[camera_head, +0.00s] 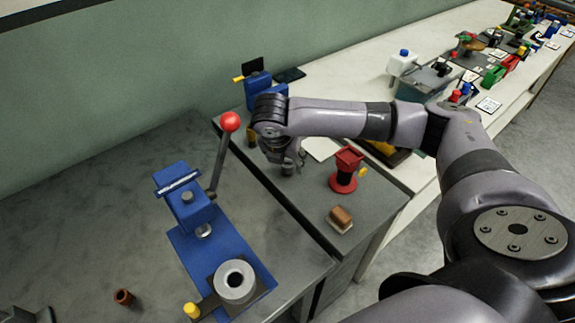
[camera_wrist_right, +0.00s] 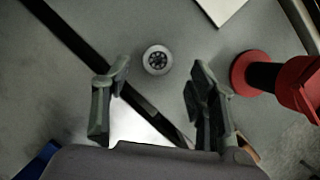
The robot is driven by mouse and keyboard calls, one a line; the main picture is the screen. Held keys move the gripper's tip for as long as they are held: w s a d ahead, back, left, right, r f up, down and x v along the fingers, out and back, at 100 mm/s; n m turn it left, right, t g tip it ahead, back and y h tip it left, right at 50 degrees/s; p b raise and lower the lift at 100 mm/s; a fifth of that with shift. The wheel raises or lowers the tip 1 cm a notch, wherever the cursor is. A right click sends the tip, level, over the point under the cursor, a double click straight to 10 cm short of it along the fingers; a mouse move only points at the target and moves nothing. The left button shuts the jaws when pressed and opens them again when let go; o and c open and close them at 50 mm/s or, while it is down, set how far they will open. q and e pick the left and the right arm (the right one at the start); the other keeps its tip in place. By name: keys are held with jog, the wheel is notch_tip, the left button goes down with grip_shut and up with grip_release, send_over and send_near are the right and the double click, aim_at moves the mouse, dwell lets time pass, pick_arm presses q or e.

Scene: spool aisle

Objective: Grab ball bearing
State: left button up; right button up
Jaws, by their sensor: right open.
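The ball bearing (camera_wrist_right: 157,60) is a small round metal ring with a dark, dotted middle. It lies on the grey bench top, in the upper middle of the right wrist view. My right gripper (camera_wrist_right: 158,82) is open and empty, and its two fingers stand to either side of the bearing's line in that view. In the head view the right gripper (camera_head: 292,160) hangs over the grey bench and points down. The bearing (camera_head: 287,169) shows only partly there, just below the fingers. My left gripper is not in view.
A red stand (camera_head: 345,172) is close to the right of the bearing. A brown block on a pale base (camera_head: 341,219) lies nearer the bench edge. A blue press (camera_head: 186,200) with a red-knobbed lever (camera_head: 229,122) stands at left. A small brown cylinder (camera_head: 123,297) is beside it.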

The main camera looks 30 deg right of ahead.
aim_at(287, 164)
jog(key=x, duration=0.3)
jog(key=shift+w+f, duration=0.1)
jog(key=shift+w, duration=0.15)
jog(key=shift+c, duration=0.3)
grip_shut()
